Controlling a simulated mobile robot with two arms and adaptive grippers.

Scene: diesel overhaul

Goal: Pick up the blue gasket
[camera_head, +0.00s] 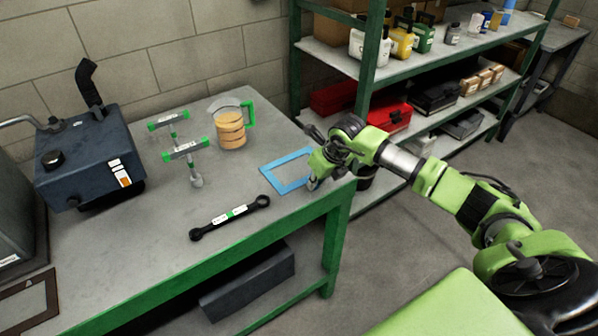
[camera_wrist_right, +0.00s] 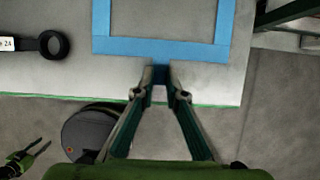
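The blue gasket (camera_head: 276,178) is a flat rectangular frame lying on the workbench near its right corner. In the right wrist view the gasket (camera_wrist_right: 225,30) fills the top middle, with its near bar just beyond my fingertips. My right gripper (camera_head: 314,184) is low over the bench at the gasket's near right side. In the right wrist view my right gripper (camera_wrist_right: 161,74) has its fingertips close together, with a dark blue part of the gasket filling the narrow gap.
The grey workbench (camera_head: 130,240) also holds a black link bar (camera_head: 230,217), a green-handled jug (camera_head: 231,130), a green-marked metal part (camera_head: 186,150) and a dark blue tank (camera_head: 90,155). A green-framed shelf (camera_head: 368,60) stands close behind the bench's right end.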

